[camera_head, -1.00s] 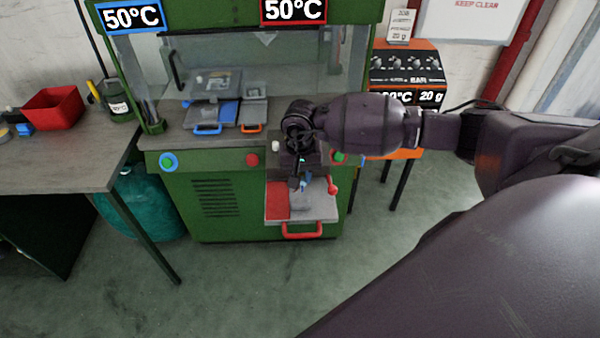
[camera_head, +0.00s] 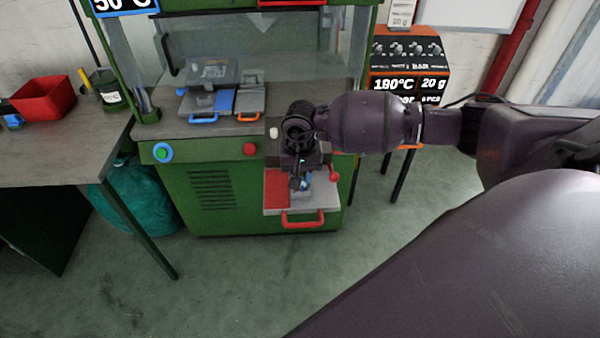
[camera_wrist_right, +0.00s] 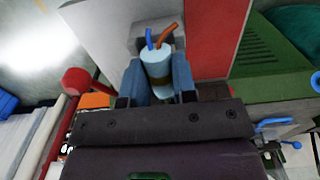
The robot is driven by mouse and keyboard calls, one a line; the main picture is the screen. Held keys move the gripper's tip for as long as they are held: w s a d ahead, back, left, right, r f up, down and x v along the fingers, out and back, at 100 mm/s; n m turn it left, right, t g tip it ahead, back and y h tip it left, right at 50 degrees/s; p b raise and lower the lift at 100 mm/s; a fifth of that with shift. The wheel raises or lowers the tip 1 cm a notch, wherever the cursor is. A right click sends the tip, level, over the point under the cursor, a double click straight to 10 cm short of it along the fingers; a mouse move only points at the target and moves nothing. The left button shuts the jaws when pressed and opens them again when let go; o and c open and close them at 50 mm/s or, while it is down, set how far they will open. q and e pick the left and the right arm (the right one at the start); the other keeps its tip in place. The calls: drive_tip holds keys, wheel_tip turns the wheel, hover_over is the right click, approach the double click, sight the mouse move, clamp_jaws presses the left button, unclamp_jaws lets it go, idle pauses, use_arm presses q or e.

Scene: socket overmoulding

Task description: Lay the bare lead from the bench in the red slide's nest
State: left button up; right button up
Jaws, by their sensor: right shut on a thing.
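My right gripper (camera_wrist_right: 158,85) is shut on the bare lead (camera_wrist_right: 157,68), a pale blue cylinder with a blue and an orange wire at its end. In the head view my right gripper (camera_head: 299,181) is over the red slide (camera_head: 277,188), which sticks out of the press front with a red handle. In the right wrist view the slide's red strip (camera_wrist_right: 207,35) and pale plate (camera_wrist_right: 100,25) lie beyond the lead. A grey block (camera_wrist_right: 145,30) on the plate is partly hidden behind the lead; I cannot tell whether they touch. My left gripper is out of view.
The green press (camera_head: 215,190) stands behind the slide, with a blue-handled slide (camera_head: 203,118) and an orange-handled one (camera_head: 248,116) on its top. A bench (camera_head: 60,150) with a red bin (camera_head: 43,98) is at left. An orange control unit (camera_head: 408,85) stands at right.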

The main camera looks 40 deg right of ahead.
drive_tip(key=shift+s+f, duration=0.1)
idle(0.3)
drive_tip(key=o, duration=1)
drive_tip(key=shift+a, duration=0.1)
drive_tip(key=shift+f, duration=0.1)
wheel_tip(320, 180, up, 11)
drive_tip(key=shift+r, duration=0.1)
idle(0.3)
